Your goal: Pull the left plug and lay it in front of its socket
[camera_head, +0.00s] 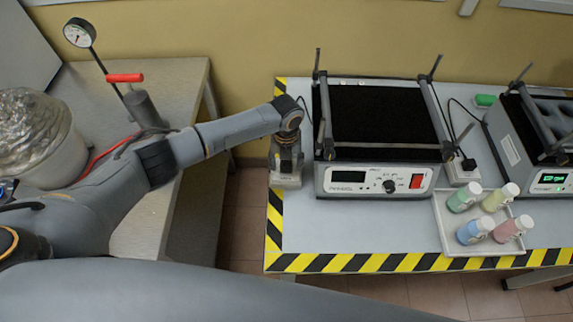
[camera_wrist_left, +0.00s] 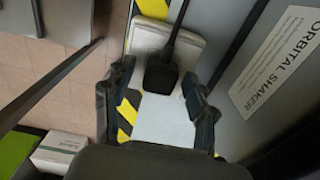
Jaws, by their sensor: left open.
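The left plug (camera_wrist_left: 161,74) is black with a black cord and sits at the pale left socket block (camera_wrist_left: 165,38) in the left wrist view. My left gripper (camera_wrist_left: 157,84) is open, with a fingertip on each side of the plug and a visible gap on both sides. In the head view my left gripper (camera_head: 287,152) points down over the left socket block (camera_head: 286,181), beside the left shaker, and hides the plug. My right gripper is not in view.
The left shaker (camera_head: 376,182) stands close right of my gripper. A second plug (camera_head: 468,165) sits in another socket right of it. A tray (camera_head: 446,222) holds several capped bottles. The striped front table edge (camera_head: 350,262) is near; the tabletop before the shaker is clear.

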